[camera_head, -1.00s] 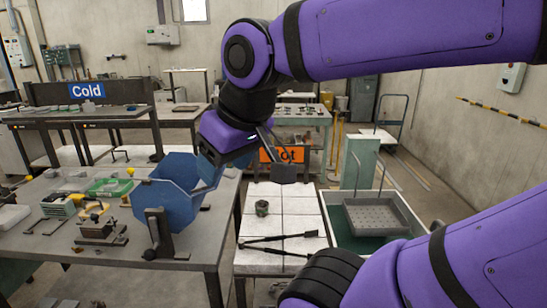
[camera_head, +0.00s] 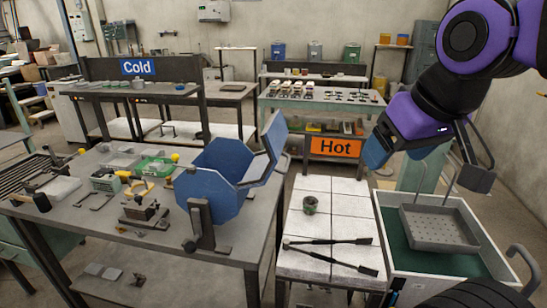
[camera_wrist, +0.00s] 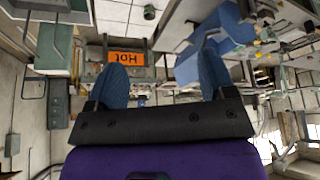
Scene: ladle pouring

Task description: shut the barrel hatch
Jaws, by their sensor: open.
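The blue octagonal barrel (camera_head: 215,183) sits on a dark stand at the right side of the left grey table. Its blue hatch (camera_head: 272,142) stands open, tilted up on the barrel's right side. In the wrist view the barrel (camera_wrist: 230,28) appears inverted at upper right, partly behind a finger. My gripper (camera_head: 376,153) is to the right of the barrel and hatch, well apart from both, above the white-tiled table. The wrist view shows my gripper's blue fingers (camera_wrist: 164,70) spread wide with nothing between them.
A grey perforated basket (camera_head: 440,228) sits over a green-lined tank at right. An orange Hot sign (camera_head: 335,147) hangs behind. Tools and small parts crowd the left table.

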